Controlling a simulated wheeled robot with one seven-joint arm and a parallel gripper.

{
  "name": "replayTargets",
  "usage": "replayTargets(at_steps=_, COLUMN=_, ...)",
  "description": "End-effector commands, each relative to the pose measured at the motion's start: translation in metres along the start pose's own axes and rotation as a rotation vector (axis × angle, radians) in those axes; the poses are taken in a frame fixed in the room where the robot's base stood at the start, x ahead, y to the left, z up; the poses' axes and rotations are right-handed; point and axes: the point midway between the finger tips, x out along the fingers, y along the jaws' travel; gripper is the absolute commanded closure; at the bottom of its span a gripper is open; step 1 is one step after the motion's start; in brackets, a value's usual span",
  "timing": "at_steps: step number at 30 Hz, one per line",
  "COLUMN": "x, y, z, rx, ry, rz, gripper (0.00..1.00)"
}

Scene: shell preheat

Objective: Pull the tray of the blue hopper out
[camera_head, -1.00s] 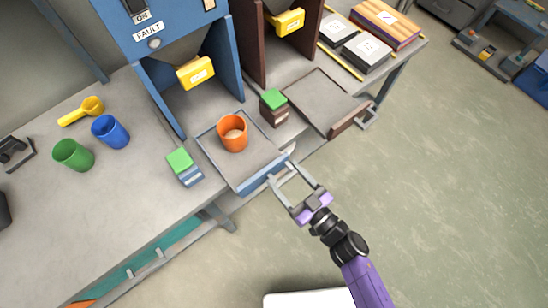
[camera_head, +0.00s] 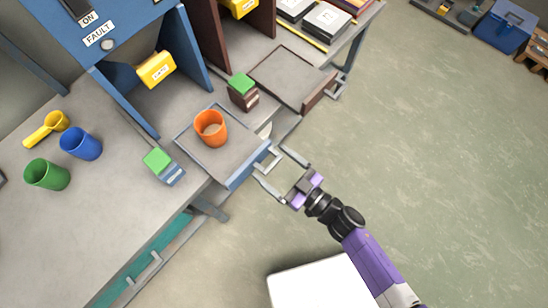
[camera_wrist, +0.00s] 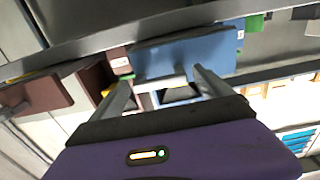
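The blue hopper (camera_head: 105,35) stands at the upper left with a yellow labelled piece (camera_head: 157,69) on its chute. Its grey tray (camera_head: 190,140) lies below, with a blue front (camera_head: 248,165) at the counter edge and an orange cup (camera_head: 211,128) standing on it. My gripper (camera_head: 270,162) is open at the tray's front, fingers pointing at it. In the wrist view, the tray's pale handle (camera_wrist: 165,83) lies between the spread fingers, in front of the blue front panel (camera_wrist: 185,55). I see no clear grip on the handle; exact contact cannot be told.
A brown hopper's tray (camera_head: 288,78) sticks out to the right. Small green-topped blocks stand on both sides of the blue tray, left (camera_head: 163,166) and right (camera_head: 242,90). Green (camera_head: 47,174) and blue (camera_head: 82,144) cups stand left.

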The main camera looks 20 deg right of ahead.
Motion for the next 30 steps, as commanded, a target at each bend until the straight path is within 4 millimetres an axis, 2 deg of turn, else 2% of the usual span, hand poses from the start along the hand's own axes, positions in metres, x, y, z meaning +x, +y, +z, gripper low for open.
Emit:
replayTargets(at_steps=4, x=-0.001, y=0.0, z=0.0, rx=0.0, ry=0.0, rz=0.0, gripper=0.1)
replayTargets(at_steps=7, x=-0.009, y=0.0, z=0.001, rx=0.001, ry=-0.001, rz=0.0, gripper=0.1)
replayTargets(at_steps=15, x=-0.052, y=-0.001, z=0.002, rx=0.0, ry=-0.002, rz=-0.001, gripper=0.1)
replayTargets(at_steps=21, x=-0.074, y=0.0, z=0.001, rx=0.0, ry=0.0, rz=-0.001, gripper=0.1)
replayTargets(at_steps=30, x=-0.079, y=0.0, z=0.0, rx=0.0, ry=0.001, rz=0.0, gripper=0.1)
